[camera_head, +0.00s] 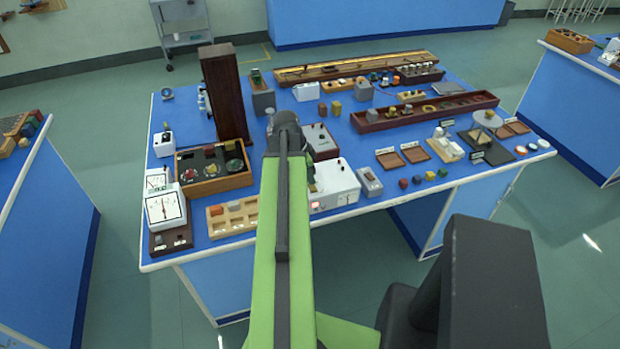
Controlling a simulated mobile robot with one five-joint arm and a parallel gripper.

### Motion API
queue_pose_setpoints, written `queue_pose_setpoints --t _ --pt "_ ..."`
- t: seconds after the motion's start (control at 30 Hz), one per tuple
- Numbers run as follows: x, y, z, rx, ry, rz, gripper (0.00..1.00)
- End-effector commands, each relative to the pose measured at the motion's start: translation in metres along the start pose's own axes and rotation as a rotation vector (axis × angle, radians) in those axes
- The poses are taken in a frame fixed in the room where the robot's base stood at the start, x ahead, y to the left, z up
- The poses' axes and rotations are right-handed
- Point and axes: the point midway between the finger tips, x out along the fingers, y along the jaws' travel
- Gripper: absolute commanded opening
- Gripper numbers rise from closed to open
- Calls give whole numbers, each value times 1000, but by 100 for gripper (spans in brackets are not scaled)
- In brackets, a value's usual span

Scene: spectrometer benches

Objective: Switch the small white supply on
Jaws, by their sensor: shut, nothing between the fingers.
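A white box-shaped supply (336,184) stands near the front edge of the middle bench, just right of my arm. A small reddish spot (315,205) shows low on its front face; I cannot tell whether it is a lamp or a switch, or its state. My green arm covers the supply's left side. My gripper's fingers are hidden behind my arm. A small dark green and black part shows beside the arm at the supply's left edge, too small to tell what it is. I cannot see whether anything touches the supply.
A small grey box (369,183) stands right of the supply, a dark red box (321,143) behind it. A wooden tray with wells (233,217) and meters (165,205) lie left. A tall brown block (225,95) rises behind. Several coloured blocks sit at the front right.

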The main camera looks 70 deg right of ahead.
Motion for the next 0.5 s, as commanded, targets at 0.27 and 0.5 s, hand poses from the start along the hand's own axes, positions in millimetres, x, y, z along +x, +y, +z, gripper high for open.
queue_pose_setpoints --t 0.27,0.5 --pt "-70 -3 -11 -1 -1 0 0" --pt "-117 -7 -9 -1 -1 0 0"
